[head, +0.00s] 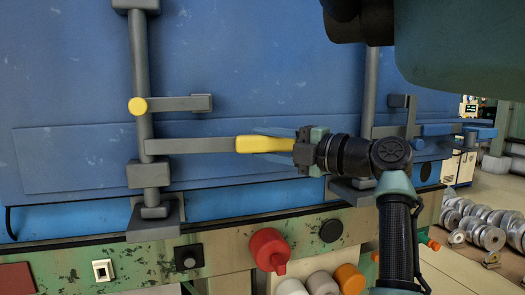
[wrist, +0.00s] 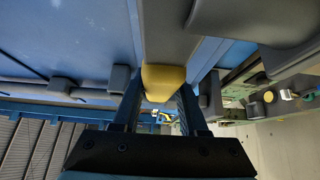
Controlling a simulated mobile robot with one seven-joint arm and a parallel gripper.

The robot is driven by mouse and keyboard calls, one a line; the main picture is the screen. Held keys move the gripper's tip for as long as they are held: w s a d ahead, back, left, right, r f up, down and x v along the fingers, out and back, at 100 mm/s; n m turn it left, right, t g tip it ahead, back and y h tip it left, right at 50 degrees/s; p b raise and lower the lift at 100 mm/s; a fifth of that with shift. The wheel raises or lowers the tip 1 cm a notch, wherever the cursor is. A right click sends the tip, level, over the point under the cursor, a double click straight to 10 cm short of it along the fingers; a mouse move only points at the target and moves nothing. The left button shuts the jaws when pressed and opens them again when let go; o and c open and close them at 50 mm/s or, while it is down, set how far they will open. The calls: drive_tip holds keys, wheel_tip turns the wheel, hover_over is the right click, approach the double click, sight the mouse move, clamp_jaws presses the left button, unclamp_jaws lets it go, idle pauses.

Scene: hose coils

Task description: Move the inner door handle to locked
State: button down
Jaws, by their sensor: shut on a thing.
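A grey door handle (head: 200,146) with a yellow grip (head: 264,144) reaches out level to the right from an upright grey bar (head: 140,75) on the blue door (head: 245,60). I cannot tell from the pictures whether it is the inner one. My gripper (head: 292,144) is at the grip's right end, shut on it. In the wrist view the yellow grip (wrist: 163,82) lies between my two dark fingers (wrist: 158,103), with the grey handle (wrist: 168,30) beyond. A short grey bracket (head: 187,103) with a yellow round end (head: 138,106) sits above the handle.
A second upright bar (head: 370,85) stands behind my arm at the right. Below the door, a worn green beam (head: 225,243) carries a red knob (head: 268,250) and black knobs. Metal coils (head: 478,222) lie on the open floor at the right.

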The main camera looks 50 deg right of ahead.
drive_tip(key=shift+w+d+r, duration=0.1)
drive_tip(key=shift+d, duration=0.2)
drive_tip(key=shift+c, duration=2.2)
unclamp_jaws()
drive_tip(key=shift+w+a, duration=0.1)
drive_tip(key=s+b, duration=0.3)
drive_tip(key=s, duration=1)
